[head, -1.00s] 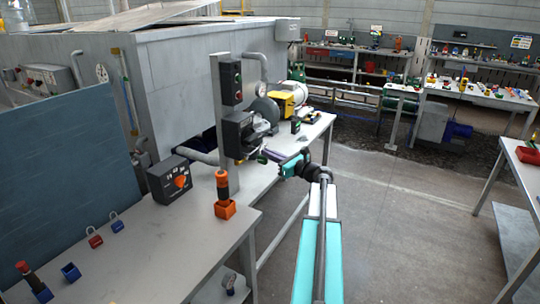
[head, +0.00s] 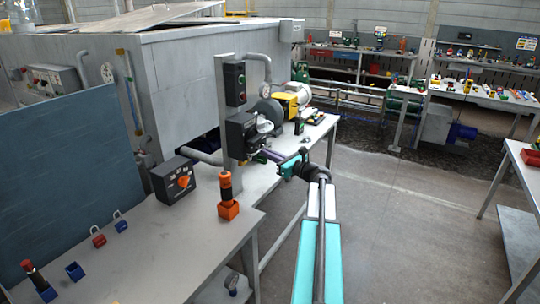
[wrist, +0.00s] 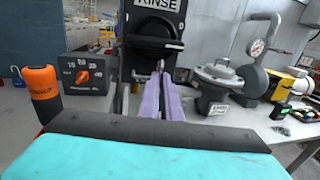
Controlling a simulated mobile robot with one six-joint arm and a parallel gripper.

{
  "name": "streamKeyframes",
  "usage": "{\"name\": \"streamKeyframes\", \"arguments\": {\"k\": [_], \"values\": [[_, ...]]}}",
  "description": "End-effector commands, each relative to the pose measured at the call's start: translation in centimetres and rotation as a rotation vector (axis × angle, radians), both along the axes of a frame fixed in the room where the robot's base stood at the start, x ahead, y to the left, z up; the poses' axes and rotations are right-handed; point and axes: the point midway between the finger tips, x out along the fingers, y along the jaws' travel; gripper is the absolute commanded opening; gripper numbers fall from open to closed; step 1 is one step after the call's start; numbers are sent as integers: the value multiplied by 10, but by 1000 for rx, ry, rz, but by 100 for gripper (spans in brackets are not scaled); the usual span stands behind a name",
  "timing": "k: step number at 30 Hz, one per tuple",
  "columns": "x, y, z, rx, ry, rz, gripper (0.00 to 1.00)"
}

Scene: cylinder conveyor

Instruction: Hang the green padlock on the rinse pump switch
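The rinse pump switch (wrist: 158,45) is a dark box with a RINSE label and a black handle, straight ahead in the wrist view. In the head view it is the dark box (head: 240,133) on the grey post. My gripper (wrist: 161,82) has its purple fingers close together just in front of and below the switch handle. A bit of metal, seemingly a shackle, shows at the fingertips. In the head view a small green patch, seemingly the green padlock (head: 260,158), shows at the fingertips below the switch. The fingers hide most of it. I cannot tell whether the shackle touches the switch.
A dial box (wrist: 87,74) and an orange-handled tool (wrist: 42,95) stand to the left on the bench. A grey valve (wrist: 218,78) and pressure gauge (wrist: 257,46) are close on the right. Red (head: 98,236) and blue (head: 120,222) padlocks lie on the near bench.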

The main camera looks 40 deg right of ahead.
Motion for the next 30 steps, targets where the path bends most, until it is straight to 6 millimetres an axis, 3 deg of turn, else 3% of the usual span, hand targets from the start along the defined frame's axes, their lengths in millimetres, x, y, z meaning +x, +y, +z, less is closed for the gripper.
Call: {"name": "streamKeyframes", "arguments": {"k": [30], "values": [[19,5,1,1,-2,1,0]]}}
